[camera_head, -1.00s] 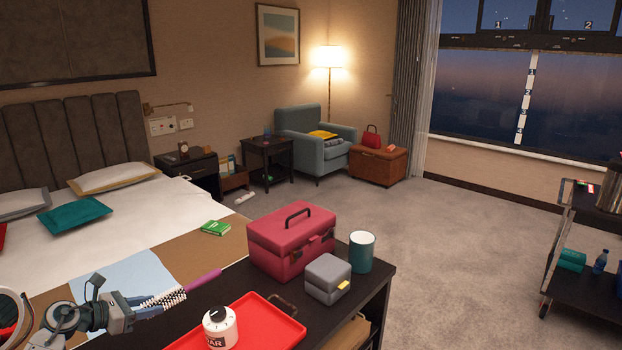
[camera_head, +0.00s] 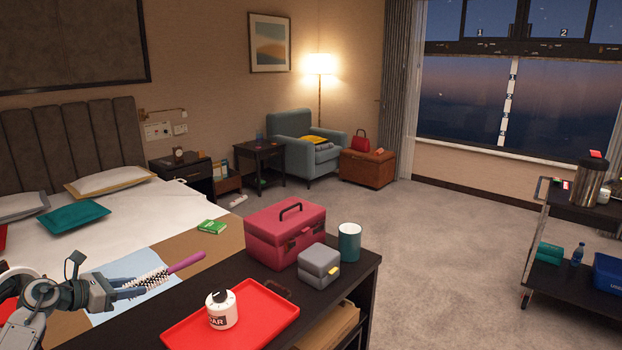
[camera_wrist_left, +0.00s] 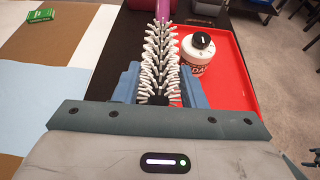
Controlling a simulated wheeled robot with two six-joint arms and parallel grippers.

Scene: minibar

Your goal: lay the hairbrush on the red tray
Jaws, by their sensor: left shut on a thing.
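The hairbrush (camera_head: 165,274) has a purple handle and a bristled head. My left gripper (camera_head: 128,289) is shut on its bristled end, and the handle points away to the right, in the air left of the tray. In the left wrist view the hairbrush (camera_wrist_left: 160,55) extends forward between the blue fingers of the gripper (camera_wrist_left: 160,88). The red tray (camera_head: 262,312) lies on the dark table, right of the hairbrush; the wrist view shows the tray (camera_wrist_left: 232,85) too. A white jar with a black knob (camera_head: 221,310) stands on the tray.
A red toolbox (camera_head: 285,233), a grey box (camera_head: 319,266) and a teal cup (camera_head: 349,242) stand behind the tray on the dark table (camera_head: 350,278). The bed (camera_head: 130,225) with a green packet (camera_head: 212,227) lies beyond. A cart (camera_head: 560,210) stands at the right.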

